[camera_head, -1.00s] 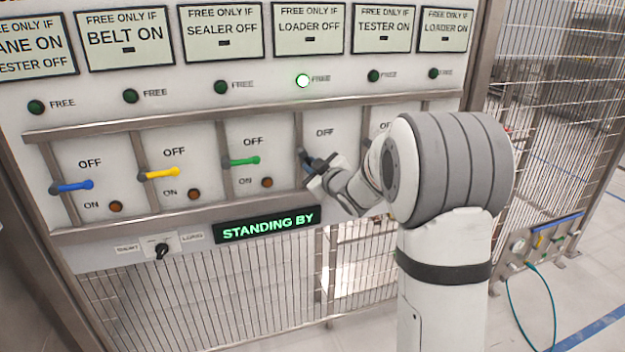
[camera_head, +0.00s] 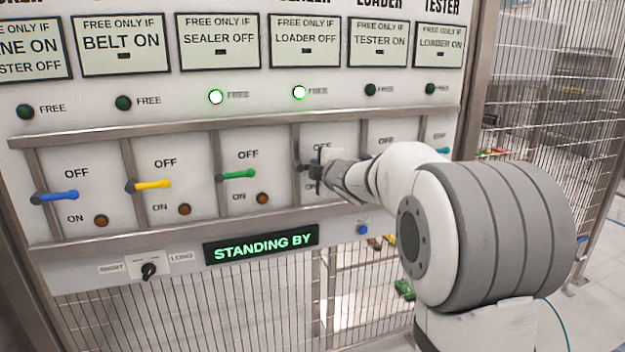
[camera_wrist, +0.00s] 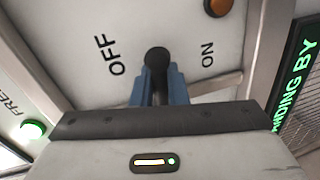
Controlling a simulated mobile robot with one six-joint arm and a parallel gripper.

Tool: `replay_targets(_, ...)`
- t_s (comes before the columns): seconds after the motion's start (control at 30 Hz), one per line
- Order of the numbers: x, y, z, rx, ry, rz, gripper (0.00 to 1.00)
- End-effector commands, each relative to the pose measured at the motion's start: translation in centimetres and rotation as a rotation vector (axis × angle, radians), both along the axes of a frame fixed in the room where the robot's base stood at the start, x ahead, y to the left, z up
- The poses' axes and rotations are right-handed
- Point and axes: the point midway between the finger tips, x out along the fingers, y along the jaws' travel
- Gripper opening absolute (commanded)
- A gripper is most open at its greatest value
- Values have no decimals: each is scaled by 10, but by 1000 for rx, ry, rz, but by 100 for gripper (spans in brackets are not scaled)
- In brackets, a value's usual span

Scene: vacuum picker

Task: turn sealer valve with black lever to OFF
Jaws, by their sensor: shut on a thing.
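The black lever (camera_wrist: 156,60) sits on the white panel between the printed words OFF and ON in the wrist view. The blue fingers of my gripper (camera_wrist: 160,88) are closed around it. In the head view my gripper (camera_head: 314,172) is at the fourth bay, just below its OFF label, and mostly hides the lever. The lever appears about level, like the neighbouring ones. The orange lamp (camera_wrist: 218,6) by ON looks unlit. The FREE lamp (camera_head: 299,92) above this bay is lit green, and so is the FREE lamp (camera_head: 216,97) of the bay left of it.
Metal dividers (camera_head: 218,175) separate the bays. A display (camera_head: 262,244) below reads STANDING BY. A black selector knob (camera_head: 148,271) sits lower left.

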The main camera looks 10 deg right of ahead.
Motion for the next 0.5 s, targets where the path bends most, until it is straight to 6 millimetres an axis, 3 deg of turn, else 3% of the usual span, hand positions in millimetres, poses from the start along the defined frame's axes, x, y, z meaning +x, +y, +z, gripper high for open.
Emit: replay_targets(0.5,0,1,5,-134,-18,2,0)
